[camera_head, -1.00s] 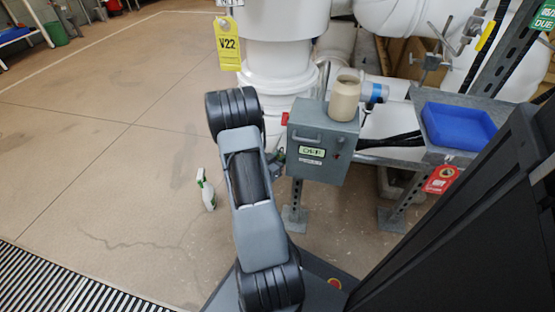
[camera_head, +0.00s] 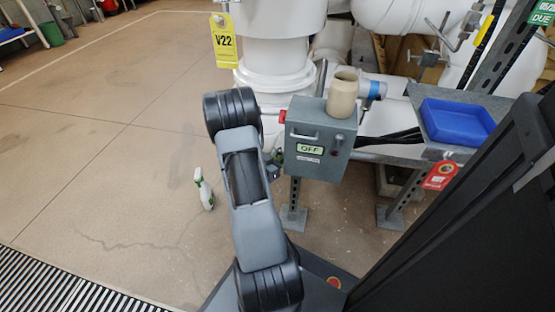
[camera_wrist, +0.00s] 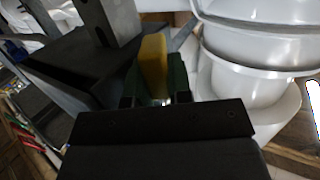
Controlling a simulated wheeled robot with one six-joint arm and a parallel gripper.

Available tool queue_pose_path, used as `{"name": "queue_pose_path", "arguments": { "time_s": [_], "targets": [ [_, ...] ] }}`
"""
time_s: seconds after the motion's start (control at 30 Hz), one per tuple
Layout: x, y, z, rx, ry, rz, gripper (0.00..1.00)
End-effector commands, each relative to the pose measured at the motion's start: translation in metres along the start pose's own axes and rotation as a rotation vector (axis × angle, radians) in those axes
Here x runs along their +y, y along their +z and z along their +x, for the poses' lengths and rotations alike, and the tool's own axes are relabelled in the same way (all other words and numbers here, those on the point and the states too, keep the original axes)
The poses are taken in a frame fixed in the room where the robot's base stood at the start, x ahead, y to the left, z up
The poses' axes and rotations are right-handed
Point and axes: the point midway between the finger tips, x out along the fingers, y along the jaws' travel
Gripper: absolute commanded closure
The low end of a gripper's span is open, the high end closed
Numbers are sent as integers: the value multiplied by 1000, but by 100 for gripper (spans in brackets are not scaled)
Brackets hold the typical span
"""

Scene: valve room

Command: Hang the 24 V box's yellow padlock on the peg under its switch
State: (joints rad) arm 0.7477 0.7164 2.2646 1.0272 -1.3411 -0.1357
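A grey switch box (camera_head: 318,140) with a small display reading OFF stands right of my arm in the head view. A small dark switch or knob (camera_head: 338,139) is on its front right; its lower label is too small to read. I cannot make out a peg under the switch. My gripper (camera_wrist: 154,88) shows in the wrist view with green finger pads on both sides of a yellow body, which looks like the yellow padlock (camera_wrist: 153,62). Its shackle is not clear. In the head view my gripper (camera_head: 275,160) is mostly hidden behind my arm, close to the box's left side.
A beige cup (camera_head: 342,96) stands on the box. A blue tray (camera_head: 456,124) sits on the metal shelf at right, with a red tag (camera_head: 440,175) below. A yellow V22 tag (camera_head: 224,42) hangs by white pipes.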

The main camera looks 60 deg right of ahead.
Motion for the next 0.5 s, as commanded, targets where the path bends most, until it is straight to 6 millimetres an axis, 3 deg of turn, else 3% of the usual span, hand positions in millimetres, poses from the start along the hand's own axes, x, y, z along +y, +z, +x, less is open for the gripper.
{"name": "queue_pose_path", "arguments": {
  "time_s": [0.03,0.27,0.5],
  "targets": [
    [8,8,0,-20,20,-6,77],
    [8,7,-3,-20,19,-7,57],
    [5,2,-39,-13,10,-8,51]
  ]
}}
